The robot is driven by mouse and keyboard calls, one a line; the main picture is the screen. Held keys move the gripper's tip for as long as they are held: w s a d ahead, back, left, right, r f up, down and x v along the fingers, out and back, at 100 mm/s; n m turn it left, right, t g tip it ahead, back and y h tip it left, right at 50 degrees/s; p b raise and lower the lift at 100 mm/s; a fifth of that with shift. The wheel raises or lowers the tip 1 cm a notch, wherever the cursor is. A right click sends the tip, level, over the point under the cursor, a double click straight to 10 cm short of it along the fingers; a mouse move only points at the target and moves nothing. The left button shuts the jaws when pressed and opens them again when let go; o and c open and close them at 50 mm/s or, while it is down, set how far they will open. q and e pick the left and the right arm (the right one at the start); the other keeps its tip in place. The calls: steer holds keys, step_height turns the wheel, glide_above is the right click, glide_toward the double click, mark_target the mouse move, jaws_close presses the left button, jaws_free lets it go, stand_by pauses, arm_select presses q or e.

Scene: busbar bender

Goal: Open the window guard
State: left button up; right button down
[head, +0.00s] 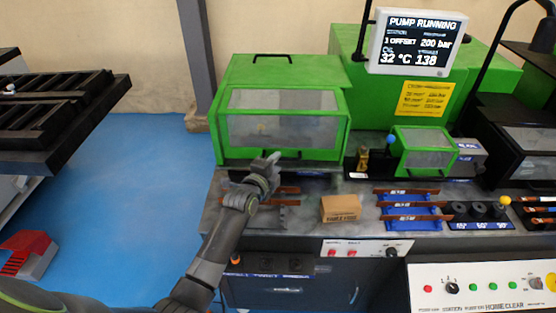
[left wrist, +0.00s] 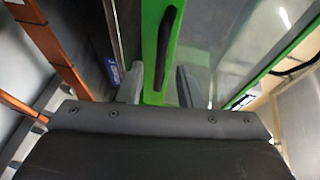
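The window guard (head: 282,132) is a green frame with a clear pane on the front of a large green housing; it looks closed. In the left wrist view its green frame (left wrist: 153,85) carries a dark bar handle (left wrist: 168,45). My left gripper (head: 271,160) is at the lower edge of the guard in the head view. In the left wrist view the gripper's two fingers (left wrist: 158,88) stand apart, with the handle beyond their tips, roughly in line with the gap. Nothing is held. Contact with the frame cannot be told. My right gripper is out of view.
A cardboard box (head: 341,207) and blue racks with copper bars (head: 411,209) stand on the bench to the right. A smaller green guard (head: 425,150) is farther right. Copper bars (head: 285,190) lie near my left wrist.

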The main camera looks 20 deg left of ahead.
arm_select(q)
steer(key=shift+x, duration=1.2)
steer(key=shift+c, duration=0.3)
jaws_close()
